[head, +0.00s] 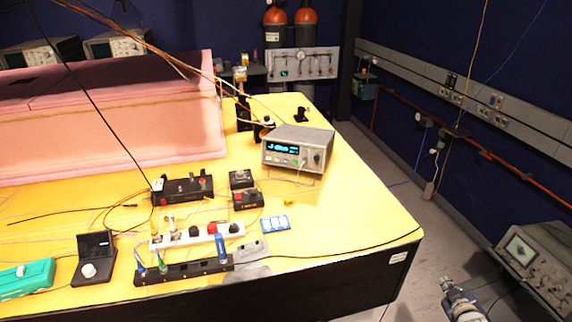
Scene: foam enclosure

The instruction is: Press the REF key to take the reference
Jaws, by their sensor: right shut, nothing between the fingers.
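A grey bench instrument (298,148) with a lit blue-green display stands on the yellow table (365,215), near its right part. Small keys and a knob show on its front, but their labels are too small to read, so I cannot tell which key is REF. My right gripper (447,284) is at the bottom right, beyond the table's right edge and over the floor. It is shut and empty, well apart from the instrument. My left gripper is not in view.
Small black boxes (247,199), a white power strip (200,236) and a blue-white card (275,223) lie in front of the instrument. A pink foam block (110,125) fills the left back. Loose cables cross the table. An oscilloscope (540,262) stands at the right.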

